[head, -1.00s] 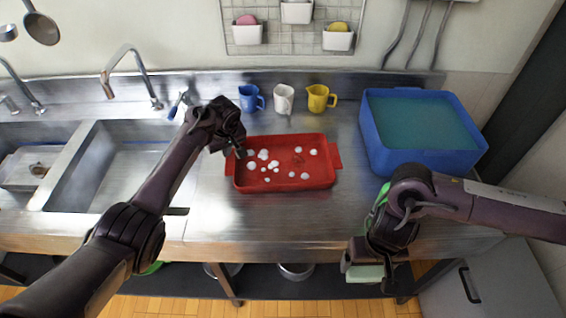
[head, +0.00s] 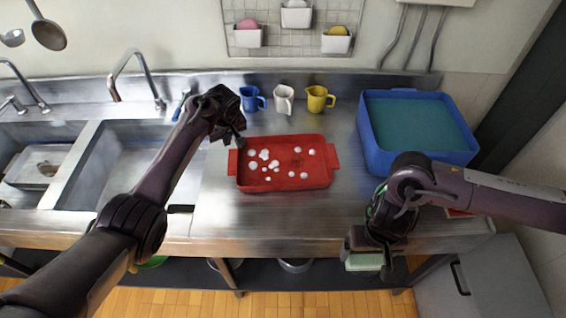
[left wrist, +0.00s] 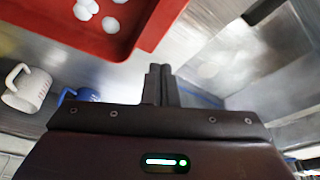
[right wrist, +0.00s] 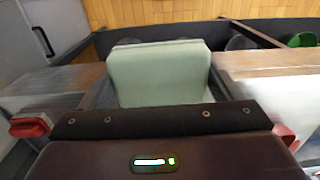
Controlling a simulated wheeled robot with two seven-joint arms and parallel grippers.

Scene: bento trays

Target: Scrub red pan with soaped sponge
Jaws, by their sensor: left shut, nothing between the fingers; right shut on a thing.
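The red pan (head: 285,184) lies on the steel counter with several white foam blobs (head: 265,156) in it. It shows partly at the top of the left wrist view (left wrist: 110,42). My left gripper (head: 240,139) is shut and empty by the pan's back left corner. Its closed fingertips show in the left wrist view (left wrist: 161,82), apart from the pan there. My right gripper (head: 365,252) is shut on a pale green sponge (head: 363,262), in front of the counter's edge and right of the pan. The sponge fills the middle of the right wrist view (right wrist: 160,75). No foam shows on its visible face.
A blue tub (head: 378,150) of water stands right of the pan. Blue (head: 250,98), white (head: 284,99) and yellow (head: 318,98) cups stand behind it. Sinks (head: 125,165) are at left. A red item (head: 458,213) lies partly hidden by my right arm. The counter before the pan is clear.

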